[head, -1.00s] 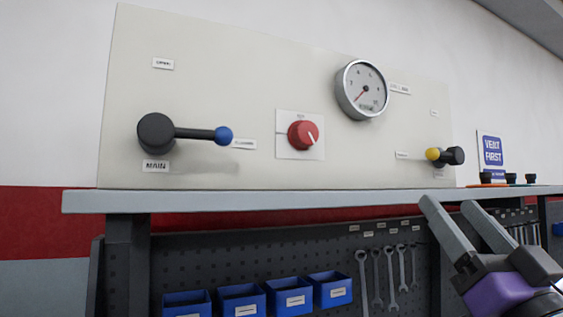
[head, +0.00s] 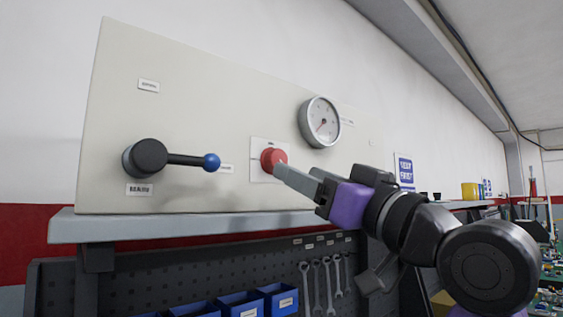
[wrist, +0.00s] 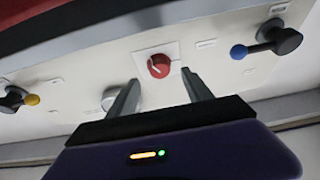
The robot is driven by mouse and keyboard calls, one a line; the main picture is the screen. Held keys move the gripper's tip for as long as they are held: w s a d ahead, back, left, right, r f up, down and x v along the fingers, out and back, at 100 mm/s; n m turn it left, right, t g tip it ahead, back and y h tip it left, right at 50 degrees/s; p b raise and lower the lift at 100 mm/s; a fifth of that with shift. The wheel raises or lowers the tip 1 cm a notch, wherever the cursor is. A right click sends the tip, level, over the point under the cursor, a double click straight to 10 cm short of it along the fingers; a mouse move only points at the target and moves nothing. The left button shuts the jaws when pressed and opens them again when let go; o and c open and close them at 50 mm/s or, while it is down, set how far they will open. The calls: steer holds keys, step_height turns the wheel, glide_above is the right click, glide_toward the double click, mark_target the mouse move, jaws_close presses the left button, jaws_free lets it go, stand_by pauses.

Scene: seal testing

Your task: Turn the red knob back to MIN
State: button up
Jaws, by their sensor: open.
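The red knob (head: 272,158) sits on a white square plate on the upright cream panel. In the wrist view the red knob (wrist: 158,66) shows a white pointer line and lies beyond the fingertips, between them in the picture. My gripper (head: 287,176) reaches toward the knob from the right, its fingers overlapping the knob's lower right edge in the head view. In the wrist view my gripper (wrist: 160,82) has its two fingers apart with nothing between them. I cannot tell whether a finger touches the knob. The MIN mark is not readable.
A black lever with a blue ball (head: 211,162) is left of the knob. A round gauge (head: 320,122) is above right. A black handle with a yellow end (wrist: 32,100) shows in the wrist view. A grey shelf (head: 150,226) runs below the panel, above wrenches and blue bins.

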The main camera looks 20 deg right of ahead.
mark_target(276, 160)
steer(key=p+x, duration=0.1)
steer(key=x, duration=0.4)
steer(key=shift+w+r+p, duration=0.2)
steer(key=shift+w+p, duration=0.15)
steer(key=shift+c, duration=0.2)
jaws_close()
